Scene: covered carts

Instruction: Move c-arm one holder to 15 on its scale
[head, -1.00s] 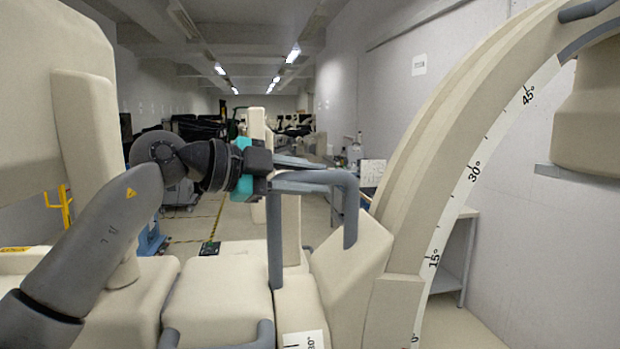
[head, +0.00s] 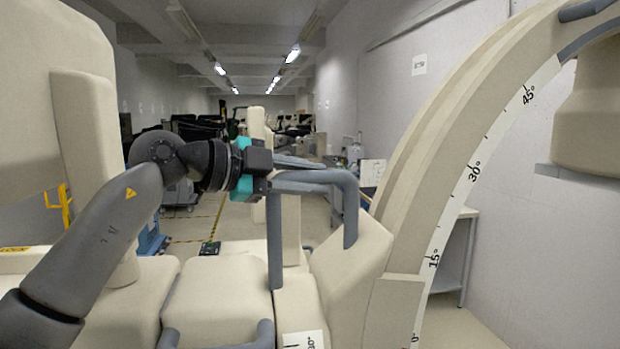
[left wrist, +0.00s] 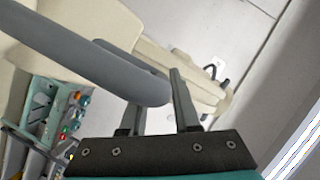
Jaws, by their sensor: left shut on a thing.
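The c-arm (head: 415,165) is a large beige arc at the right of the head view. Its white scale (head: 452,212) carries marks at 15°, 30° and 45°, and a partly cut 0° low down. The beige holder (head: 396,300) sits at the arc's low end, its top edge a little below the 15° mark; I cannot read an exact value. A grey bar handle (head: 350,218) stands on the beige body beside it. My left gripper (head: 305,175) is shut on this handle (left wrist: 105,62), with a finger on each side in the left wrist view. My right gripper is not in view.
A second white scale label (head: 303,341) with a partly cut number is at the bottom edge. Another grey handle (head: 265,335) is low in front. A grey shelf table (head: 455,250) stands behind the arc by the right wall. An aisle runs back between the carts.

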